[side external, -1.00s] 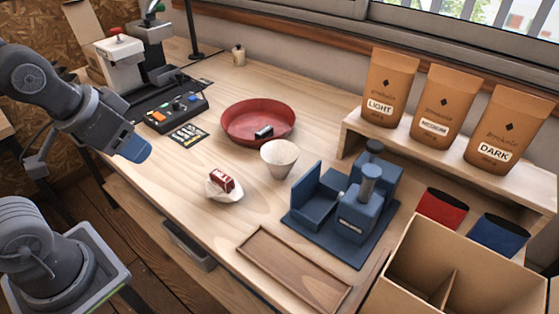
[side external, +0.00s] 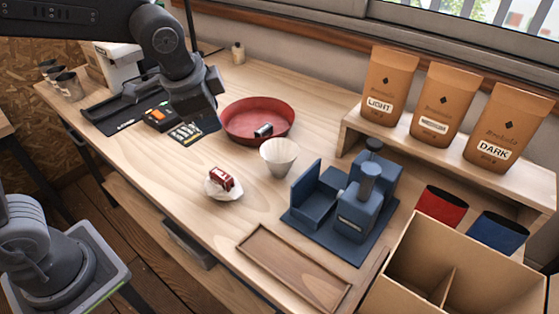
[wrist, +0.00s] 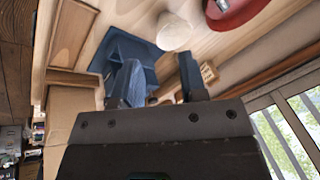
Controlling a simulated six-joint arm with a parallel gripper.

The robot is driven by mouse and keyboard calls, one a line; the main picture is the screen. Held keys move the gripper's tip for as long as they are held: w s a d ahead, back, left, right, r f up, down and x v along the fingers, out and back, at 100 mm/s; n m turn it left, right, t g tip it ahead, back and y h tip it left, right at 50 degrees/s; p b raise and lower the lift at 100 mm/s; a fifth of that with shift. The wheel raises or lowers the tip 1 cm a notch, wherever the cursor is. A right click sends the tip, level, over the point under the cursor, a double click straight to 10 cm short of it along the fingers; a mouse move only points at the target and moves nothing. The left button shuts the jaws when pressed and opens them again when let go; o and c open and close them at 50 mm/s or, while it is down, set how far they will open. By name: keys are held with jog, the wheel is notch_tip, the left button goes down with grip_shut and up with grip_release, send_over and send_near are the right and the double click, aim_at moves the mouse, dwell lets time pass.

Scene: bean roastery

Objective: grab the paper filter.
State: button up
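The paper filter (side external: 279,157), a pale cone with its wide mouth up, stands on the wooden table between the red round pan (side external: 235,137) and the blue fixture (side external: 317,203). In the wrist view the filter (wrist: 173,32) shows as a blurred pale shape beyond my fingers. My gripper (side external: 207,108) is in the air above the table, left of the red pan and apart from the filter. In the wrist view my gripper (wrist: 160,82) has its two fingers spread, with nothing held between them.
A small white dish (side external: 218,194) with a red-and-white item sits left of the filter. A wooden tray (side external: 250,246) lies at the front. Brown bags (side external: 447,105) stand on a shelf at right, above a divided cardboard box (side external: 400,275). Table around the filter's left side is clear.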

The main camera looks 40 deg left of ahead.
jog(key=w+d+f+m, duration=0.6)
jog(key=w+f, duration=0.1)
jog(key=w, duration=0.2)
send_near(278, 177)
jog(key=shift+g+y, duration=0.3)
jog(key=shift+w+x, duration=0.2)
jog(key=shift+x, duration=1.1)
jog(key=shift+w+x, duration=0.25)
jog(key=shift+x, duration=1.1)
jog(key=shift+d+r, duration=0.15)
jog(key=shift+c, duration=0.5)
grip_shut()
